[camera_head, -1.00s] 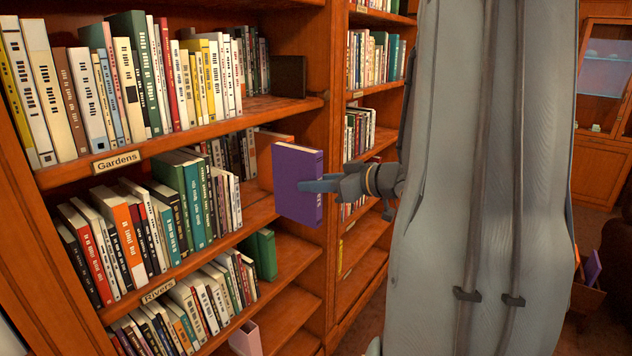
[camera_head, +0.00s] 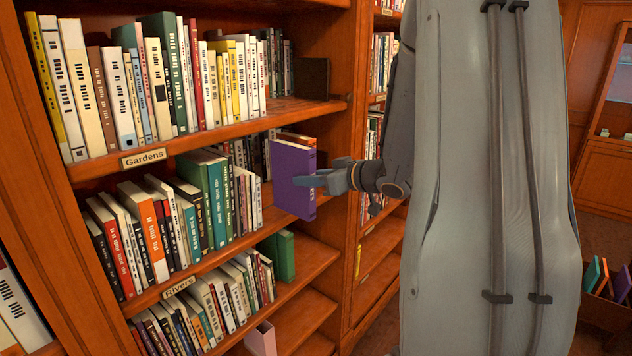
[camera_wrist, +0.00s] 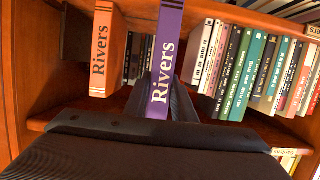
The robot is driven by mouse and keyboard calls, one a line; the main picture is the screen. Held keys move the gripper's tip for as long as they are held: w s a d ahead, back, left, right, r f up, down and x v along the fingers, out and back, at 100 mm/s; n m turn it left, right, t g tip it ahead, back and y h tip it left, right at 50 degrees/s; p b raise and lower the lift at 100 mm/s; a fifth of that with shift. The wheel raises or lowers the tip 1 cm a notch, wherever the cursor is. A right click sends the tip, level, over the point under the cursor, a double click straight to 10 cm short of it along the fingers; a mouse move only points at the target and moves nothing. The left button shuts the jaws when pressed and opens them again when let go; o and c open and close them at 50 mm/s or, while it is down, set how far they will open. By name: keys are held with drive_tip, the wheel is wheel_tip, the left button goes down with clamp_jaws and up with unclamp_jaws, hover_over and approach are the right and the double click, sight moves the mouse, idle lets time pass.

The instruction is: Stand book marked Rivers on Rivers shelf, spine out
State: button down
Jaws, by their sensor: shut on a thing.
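The purple book marked Rivers (camera_head: 292,180) is upright in my gripper (camera_head: 318,181), at the front right of the middle shelf row. In the wrist view its spine (camera_wrist: 165,60) faces the camera and reads Rivers, with dark fingers on both sides. The Rivers label (camera_head: 178,287) is on the edge of the shelf (camera_head: 250,243) below that row. An orange book marked Rivers (camera_wrist: 102,55) stands beside the purple one in the wrist view, with a gap between. In the head view the orange book is mostly hidden behind the purple one. Whether the purple book touches the shelf cannot be told.
A row of books (camera_head: 215,200) fills the left of the Rivers shelf. The Gardens shelf (camera_head: 235,132) is above, with its label (camera_head: 143,158). A green book (camera_head: 280,256) and a pinkish bookend-like piece (camera_head: 262,340) are lower down. A crate of books (camera_head: 608,312) is at far right.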

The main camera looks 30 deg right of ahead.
sight(283, 178)
drive_tip(key=shift+w+r+x, duration=0.1)
drive_tip(key=shift+r+x, duration=0.25)
drive_tip(key=shift+x, duration=1.2)
drive_tip(key=shift+w+r+x, duration=0.1)
drive_tip(key=shift+r+x, duration=0.25)
drive_tip(key=shift+x, duration=1.2)
drive_tip(key=shift+w+r+x, duration=0.1)
drive_tip(key=shift+r+x, duration=0.3)
drive_tip(key=shift+x, duration=1.15)
drive_tip(key=shift+a, duration=0.15)
drive_tip(key=shift+f+b, duration=0.55)
drive_tip(key=shift+f, duration=0.45)
drive_tip(key=c, duration=1.4)
unclamp_jaws()
drive_tip(key=shift+s, duration=0.1)
